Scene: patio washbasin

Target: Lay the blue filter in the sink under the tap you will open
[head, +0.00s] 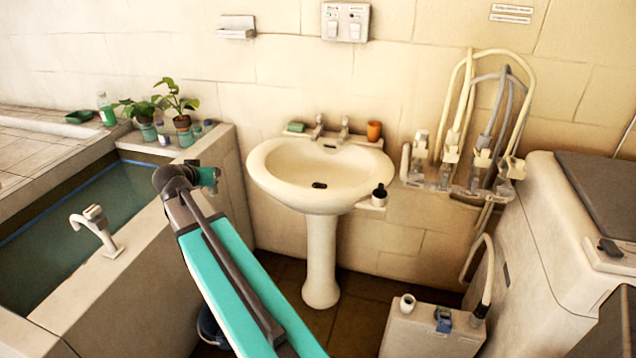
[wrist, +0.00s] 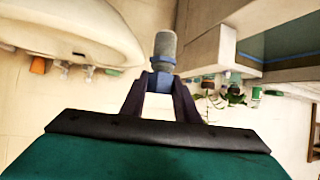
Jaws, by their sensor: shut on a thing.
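My gripper (wrist: 162,85) is shut on a grey cylinder with a blue collar (wrist: 163,48), which looks like the blue filter. In the head view my gripper (head: 214,178) is left of the white sink (head: 262,176), apart from it and near the tub's wall; the held thing cannot be made out there. The sink is empty apart from its dark drain. A left tap (head: 318,126) and a right tap (head: 344,127) stand on its back edge. The sink also shows upside down at left in the wrist view (wrist: 85,25).
A green soap (head: 296,127), an orange cup (head: 374,131) and a dark bottle (head: 379,195) sit around the sink. A water-filled tub (head: 60,235) with its own tap (head: 97,228) is at left, potted plants (head: 182,122) behind. Hoses (head: 463,110) hang at right above a white tank (head: 420,335).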

